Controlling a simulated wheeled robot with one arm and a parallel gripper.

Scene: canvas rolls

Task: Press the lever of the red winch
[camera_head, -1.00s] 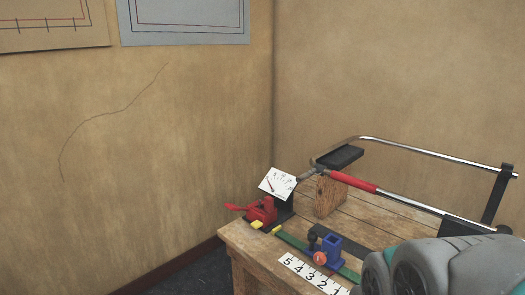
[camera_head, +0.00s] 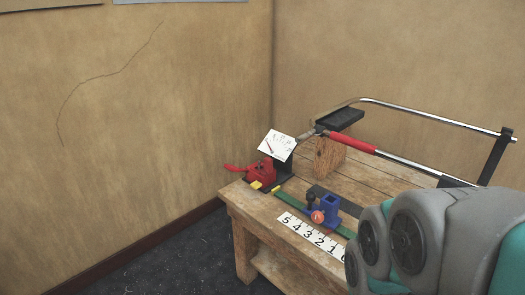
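The red winch (camera_head: 261,173) sits at the left back corner of the wooden table (camera_head: 262,212), against a dark block. Its red lever (camera_head: 236,169) sticks out to the left, past the table's edge. My grey and teal arm fills the lower right of the view and covers the right part of the table. My gripper is not visible in this view, so its distance from the lever cannot be seen.
A white gauge card (camera_head: 277,145) stands behind the winch. A blue clamp (camera_head: 331,208) with an orange-red knob sits on a green strip beside a numbered scale (camera_head: 306,233). A metal-tubed frame with a red grip (camera_head: 347,142) stands behind. Floor left of the table is clear.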

